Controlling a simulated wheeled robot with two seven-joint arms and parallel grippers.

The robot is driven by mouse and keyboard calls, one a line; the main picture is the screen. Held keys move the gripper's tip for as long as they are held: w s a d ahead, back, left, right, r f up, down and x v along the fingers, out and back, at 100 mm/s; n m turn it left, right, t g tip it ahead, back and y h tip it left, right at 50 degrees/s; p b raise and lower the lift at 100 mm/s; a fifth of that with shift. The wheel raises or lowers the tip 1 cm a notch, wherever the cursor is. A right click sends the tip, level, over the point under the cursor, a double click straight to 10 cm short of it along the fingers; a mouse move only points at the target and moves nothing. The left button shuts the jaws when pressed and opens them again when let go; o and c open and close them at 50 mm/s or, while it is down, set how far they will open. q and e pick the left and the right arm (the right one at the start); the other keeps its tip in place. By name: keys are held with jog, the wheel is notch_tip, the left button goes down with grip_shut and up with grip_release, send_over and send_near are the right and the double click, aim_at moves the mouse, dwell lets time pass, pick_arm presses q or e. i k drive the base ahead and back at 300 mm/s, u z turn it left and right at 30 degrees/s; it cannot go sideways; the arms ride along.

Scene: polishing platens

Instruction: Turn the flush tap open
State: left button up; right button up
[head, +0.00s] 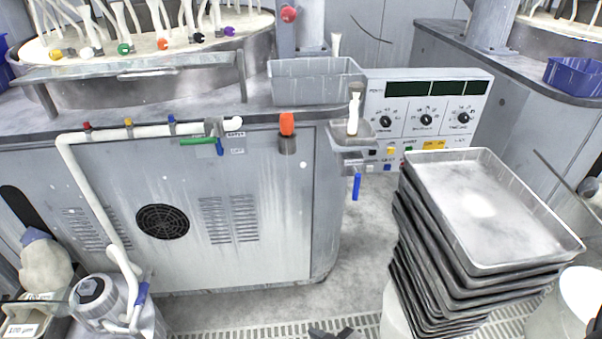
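A white pipe (150,131) runs along the top of the grey cabinet front. Near its right end is a valve with a green lever (197,141) lying level and a short blue lever (220,147) pointing down. Small labels (237,142) sit beside it, too small to read surely. Another blue lever (356,187) hangs straight down below a small basin (352,136). I cannot tell from the picture which of these is the flush tap. Neither gripper can be made out. A dark shape at the bottom edge may be part of me.
A tall stack of metal trays (580,246) stands at right, in front of a control panel (425,104). An orange-topped fitting (287,124) juts out right of the valve. The floor before the cabinet is mostly clear.

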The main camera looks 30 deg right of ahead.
aim_at(357, 176)
jog(key=z, duration=0.2)
jog(key=i, duration=1)
jog(key=z, duration=0.6)
